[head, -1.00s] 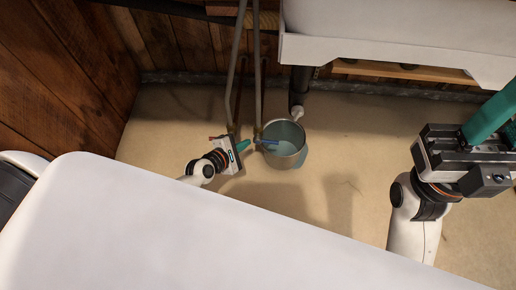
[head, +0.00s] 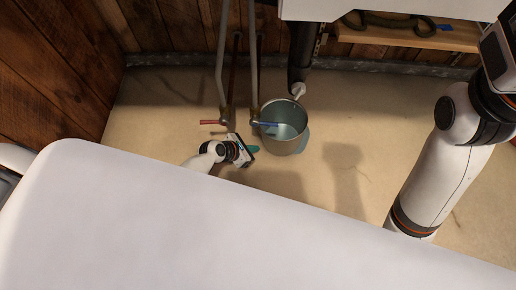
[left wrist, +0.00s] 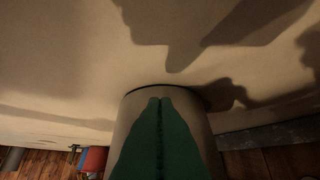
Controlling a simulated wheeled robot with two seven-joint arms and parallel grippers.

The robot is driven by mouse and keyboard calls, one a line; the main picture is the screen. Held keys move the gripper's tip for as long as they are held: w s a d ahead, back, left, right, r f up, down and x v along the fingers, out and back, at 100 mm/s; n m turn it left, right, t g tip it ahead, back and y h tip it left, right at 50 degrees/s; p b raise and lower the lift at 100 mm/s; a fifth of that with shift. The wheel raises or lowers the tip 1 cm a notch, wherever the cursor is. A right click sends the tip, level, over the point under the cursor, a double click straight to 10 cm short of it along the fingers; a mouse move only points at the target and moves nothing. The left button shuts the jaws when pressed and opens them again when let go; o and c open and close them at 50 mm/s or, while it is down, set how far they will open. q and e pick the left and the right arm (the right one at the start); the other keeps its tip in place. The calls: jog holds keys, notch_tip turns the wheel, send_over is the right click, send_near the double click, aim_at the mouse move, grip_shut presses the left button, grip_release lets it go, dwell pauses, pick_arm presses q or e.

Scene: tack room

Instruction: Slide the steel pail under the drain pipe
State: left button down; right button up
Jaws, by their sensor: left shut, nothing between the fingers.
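The steel pail (head: 290,146) stands upright on the floor, and its inside looks pale blue-green. The dark drain pipe (head: 302,52) comes down behind it, and its white end (head: 298,90) overlaps the pail's back right rim in the head view. My left gripper (head: 256,149) is shut and empty, low at the pail's front left side. In the left wrist view its green fingers (left wrist: 160,103) point at the pail's curved wall (left wrist: 133,106); I cannot tell if they touch. On the right only my right arm shows; its fingertips are out of the picture.
Two grey supply pipes (head: 252,60) stand left of the drain pipe, with a red tap handle (head: 210,122) and a blue one (head: 265,124) reaching over the pail's left rim. A wooden shelf (head: 400,36) is at the back right. The floor (head: 390,130) right of the pail is clear.

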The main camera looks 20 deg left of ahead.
pick_arm(q)
jog(key=shift+w+d+b, duration=0.3)
jog(key=shift+w+d, duration=0.4)
jog(key=shift+w, duration=0.15)
jog(key=shift+w+d+r, duration=0.15)
jog(key=shift+w, duration=0.05)
jog(key=w+d+p, duration=0.1)
jog(key=w+d, duration=0.2)
jog(key=w, duration=0.1)
jog(key=shift+d, duration=0.25)
